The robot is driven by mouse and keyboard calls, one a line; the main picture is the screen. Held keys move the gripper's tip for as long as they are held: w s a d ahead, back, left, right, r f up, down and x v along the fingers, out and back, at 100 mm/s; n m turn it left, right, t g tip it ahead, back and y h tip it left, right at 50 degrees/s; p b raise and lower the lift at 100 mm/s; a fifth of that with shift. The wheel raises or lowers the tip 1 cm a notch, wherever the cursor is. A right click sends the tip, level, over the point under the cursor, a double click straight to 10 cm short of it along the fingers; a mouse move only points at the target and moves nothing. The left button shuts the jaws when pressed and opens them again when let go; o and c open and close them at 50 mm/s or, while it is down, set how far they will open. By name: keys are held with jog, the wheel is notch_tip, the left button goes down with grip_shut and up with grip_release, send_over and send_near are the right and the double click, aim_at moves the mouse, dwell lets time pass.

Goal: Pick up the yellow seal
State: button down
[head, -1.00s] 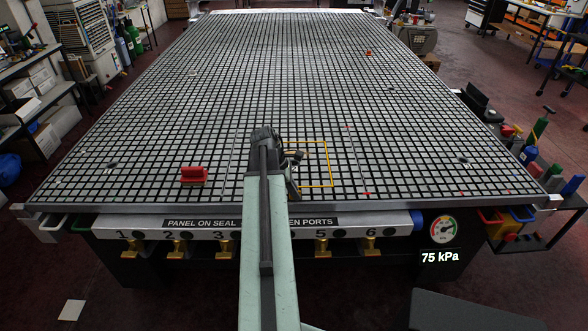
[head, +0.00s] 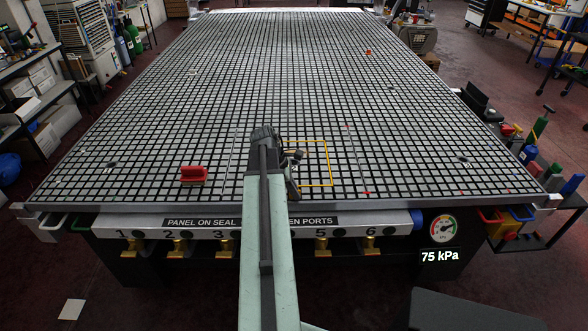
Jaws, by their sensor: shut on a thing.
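The yellow seal (head: 329,163) is a thin rectangular outline on the gridded table, just right of my gripper. Its top, right and bottom edges show; its left part is hidden behind my arm and gripper. My gripper (head: 292,174) is over the near middle of the table at the seal's left side. It appears shut on the seal, though the fingertips are mostly hidden by my arm. I cannot tell whether the seal is lifted off the surface.
The vacuum grid table (head: 420,150) is mostly clear. A red block with a handle (head: 193,174) sits to the left. Two thin lines with red marks flank the seal.

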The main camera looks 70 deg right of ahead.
notch_tip(320, 180, up, 10)
jog(key=p, duration=1)
jog(key=shift+r, duration=0.15)
